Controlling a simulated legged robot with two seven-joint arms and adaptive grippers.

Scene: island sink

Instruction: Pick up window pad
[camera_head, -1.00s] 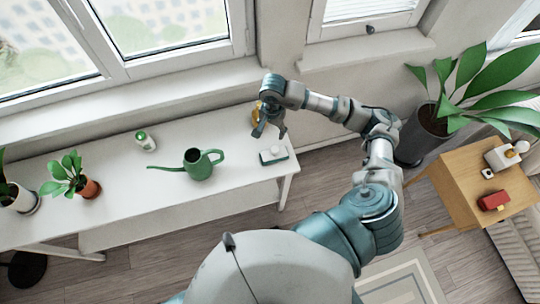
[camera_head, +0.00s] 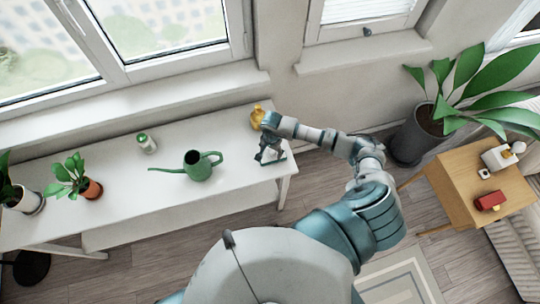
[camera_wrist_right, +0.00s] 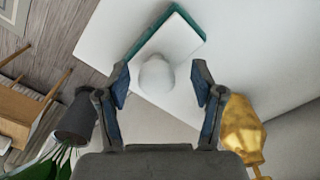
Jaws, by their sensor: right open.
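The window pad (camera_wrist_right: 178,42) lies on the white table in the right wrist view, a white and teal block with a round white knob (camera_wrist_right: 156,76) on top. My right gripper (camera_wrist_right: 162,78) is open, with its two fingers on either side of the knob and apart from it. In the head view my right gripper (camera_head: 268,158) is over the pad and hides most of it; a green edge of the pad (camera_head: 279,160) shows. I cannot tell the exact height of the fingers above the pad. My left gripper is not in view.
A yellow-gold object (camera_head: 257,116) stands close behind my right gripper. A green watering can (camera_head: 200,166), a small green-and-white container (camera_head: 146,142) and potted plants stand farther left on the white table (camera_head: 130,205). A wooden side table (camera_head: 460,190) is at right.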

